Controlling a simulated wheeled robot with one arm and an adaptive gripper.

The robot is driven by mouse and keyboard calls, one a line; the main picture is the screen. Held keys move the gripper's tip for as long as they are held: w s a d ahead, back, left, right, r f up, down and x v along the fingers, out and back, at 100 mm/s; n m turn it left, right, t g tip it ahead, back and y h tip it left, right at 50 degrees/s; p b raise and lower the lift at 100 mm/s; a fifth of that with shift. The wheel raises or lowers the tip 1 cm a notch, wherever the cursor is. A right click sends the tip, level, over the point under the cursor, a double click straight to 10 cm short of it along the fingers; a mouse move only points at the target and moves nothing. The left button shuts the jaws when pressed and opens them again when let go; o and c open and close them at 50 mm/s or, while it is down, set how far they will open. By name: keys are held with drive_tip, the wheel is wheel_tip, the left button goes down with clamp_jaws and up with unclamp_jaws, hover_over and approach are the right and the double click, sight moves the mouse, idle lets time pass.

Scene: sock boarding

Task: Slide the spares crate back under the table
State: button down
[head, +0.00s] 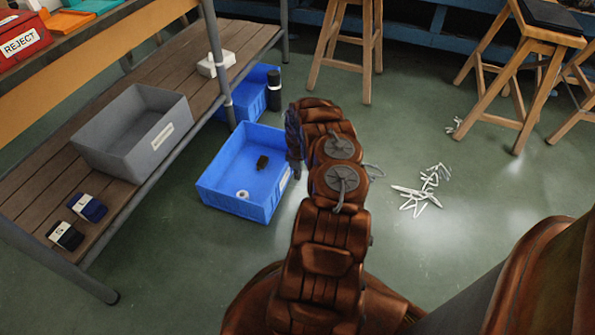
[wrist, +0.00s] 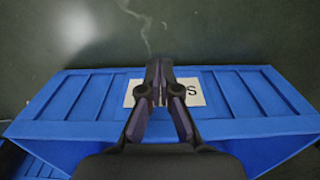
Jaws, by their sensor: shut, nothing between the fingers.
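The spares crate (head: 228,200) is an open blue crate on the floor, in front of the table's lower shelf (head: 60,175). It holds a dark item (head: 262,163) and a white roll (head: 243,194). A white label (head: 284,180) is on its right outer wall. In the wrist view the crate wall (wrist: 245,95) fills the lower half, and its label (wrist: 195,88) is partly hidden behind the fingers, with an "S" showing. My gripper (head: 296,174) points down at the labelled side, shut and empty; its fingers (wrist: 159,68) overlap the label. Contact cannot be told.
A grey bin (head: 115,155) is on the shelf. White scraps (head: 420,195) lie on the floor at right. Stools (head: 520,75) stand at the back.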

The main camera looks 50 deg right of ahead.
wheel_tip(320, 180, down, 3)
drive_tip(key=shift+f+b, duration=0.1)
drive_tip(key=shift+b, duration=0.4)
drive_tip(key=shift+w+a+b, duration=0.15)
drive_tip(key=shift+w+b, duration=0.15)
drive_tip(key=shift+w, duration=0.3)
drive_tip(key=shift+w+a+b, duration=0.15)
drive_tip(key=shift+w+b, duration=0.1)
drive_tip(key=shift+w, duration=0.3)
drive_tip(key=shift+w+a, duration=0.1)
drive_tip(key=shift+w, duration=0.25)
drive_tip(key=shift+w+a, duration=0.2)
drive_tip(key=shift+w, duration=0.2)
